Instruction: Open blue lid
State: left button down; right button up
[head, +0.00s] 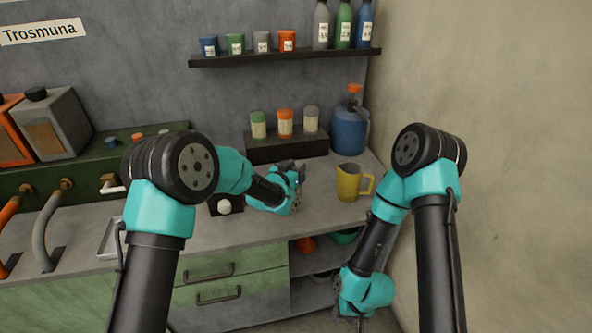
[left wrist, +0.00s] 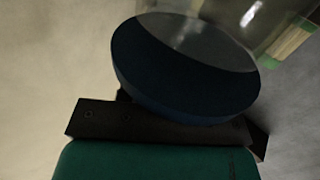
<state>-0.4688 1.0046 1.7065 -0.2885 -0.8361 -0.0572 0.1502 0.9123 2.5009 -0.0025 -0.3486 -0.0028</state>
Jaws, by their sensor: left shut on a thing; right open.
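A dark blue round lid (left wrist: 185,72) fills the middle of the left wrist view, tilted, against the dark jaw of my left gripper (left wrist: 165,122). In the head view my left gripper (head: 298,174) is above the counter, in front of the black riser, and shut on the lid. The lid itself is hidden there by the gripper and wrist. A clear container (left wrist: 255,25) shows behind the lid in the left wrist view; I cannot tell if they touch. My right gripper (head: 358,320) hangs low in front of the open shelves, open, its fingers barely visible.
A black riser (head: 285,148) holds three small jars, with a blue jug (head: 349,130) to its right. A yellow pitcher (head: 350,183) stands on the counter between my arms. A small black box with a white knob (head: 224,205) sits left of my left gripper.

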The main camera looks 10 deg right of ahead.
pick_arm(q)
jog(key=shift+w+r+n+g+y, duration=0.5)
jog(key=shift+w+r+n+g, duration=0.15)
jog(key=shift+r+n, duration=0.2)
jog(key=shift+w+r+n+g+y, duration=0.45)
jog(key=shift+w+n+g, duration=0.25)
jog(key=shift+g, duration=0.45)
jog(key=c, duration=0.8)
grip_release()
jog(key=shift+a, duration=0.1)
jog(key=v, duration=1.7)
jog(key=shift+a, duration=0.15)
